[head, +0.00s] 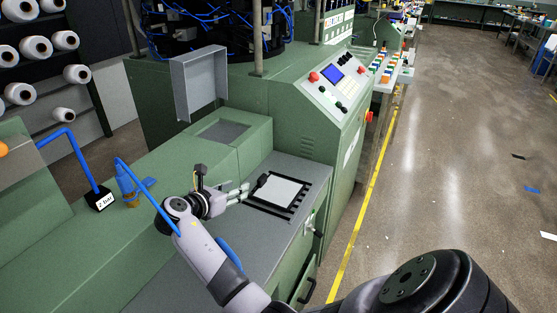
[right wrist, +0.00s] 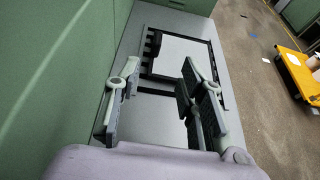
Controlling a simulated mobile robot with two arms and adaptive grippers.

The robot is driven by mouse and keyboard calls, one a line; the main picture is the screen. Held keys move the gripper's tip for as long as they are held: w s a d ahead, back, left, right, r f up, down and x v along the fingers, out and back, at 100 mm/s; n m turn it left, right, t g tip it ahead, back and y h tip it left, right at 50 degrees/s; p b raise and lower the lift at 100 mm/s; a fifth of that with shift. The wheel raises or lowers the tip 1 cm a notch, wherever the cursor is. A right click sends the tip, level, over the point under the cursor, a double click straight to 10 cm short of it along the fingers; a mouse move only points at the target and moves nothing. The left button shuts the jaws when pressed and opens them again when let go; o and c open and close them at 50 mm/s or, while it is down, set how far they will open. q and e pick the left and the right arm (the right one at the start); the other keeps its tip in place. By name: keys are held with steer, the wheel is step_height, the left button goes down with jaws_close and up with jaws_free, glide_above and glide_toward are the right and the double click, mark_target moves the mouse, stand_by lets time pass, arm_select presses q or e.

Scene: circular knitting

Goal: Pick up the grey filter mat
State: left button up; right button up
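The grey filter mat (head: 281,191) is a flat, pale rectangle on a black slotted frame (head: 262,205) set on the grey worktop of the green machine. In the right wrist view the mat (right wrist: 185,58) lies ahead of the fingers, with the black frame around it. My right gripper (head: 251,189) is open and empty, at the left side of the mat in the head view. In the right wrist view its two fingers (right wrist: 160,95) stand wide apart with nothing between them. I cannot tell its exact height above the worktop. My left gripper is not in view.
The control panel (head: 334,80) rises behind the mat. A yellow floor line (head: 368,198) runs along the machine; the floor beside it is mostly clear.

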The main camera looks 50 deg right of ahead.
mark_target(262, 176)
steer(key=x, duration=1.6)
steer(key=shift+f, duration=0.1)
steer(key=shift+c, duration=0.3)
jaws_close()
